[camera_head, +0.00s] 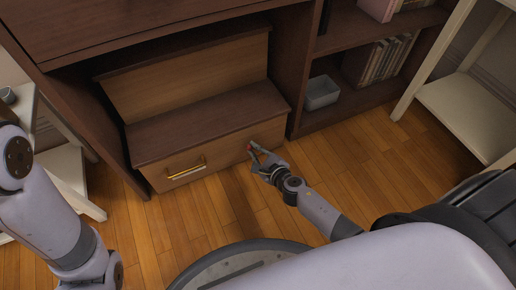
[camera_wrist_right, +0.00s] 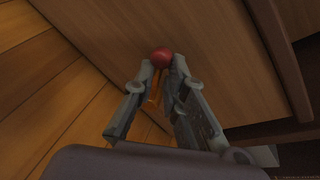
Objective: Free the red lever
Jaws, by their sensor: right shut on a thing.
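The red lever shows as a small red ball (camera_wrist_right: 161,57) at the front face of the wooden drawer (camera_head: 222,155). In the head view it is a small red spot (camera_head: 249,147) at the right end of the drawer front. My right gripper (camera_head: 257,155) is at the drawer front, with its fingertips closed at the lever. In the wrist view my right gripper (camera_wrist_right: 162,66) has its fingertips on both sides just below the red ball. The lever's stem is largely hidden between the fingers. My left arm shows at the left, but its gripper is out of view.
The drawer has a yellowish bar handle (camera_head: 187,172) on its front. A bookshelf with a grey bin (camera_head: 321,92) and books (camera_head: 381,60) stands to the right. White side tables stand at the left and right (camera_head: 468,108). The wooden floor (camera_head: 222,208) before the drawer is clear.

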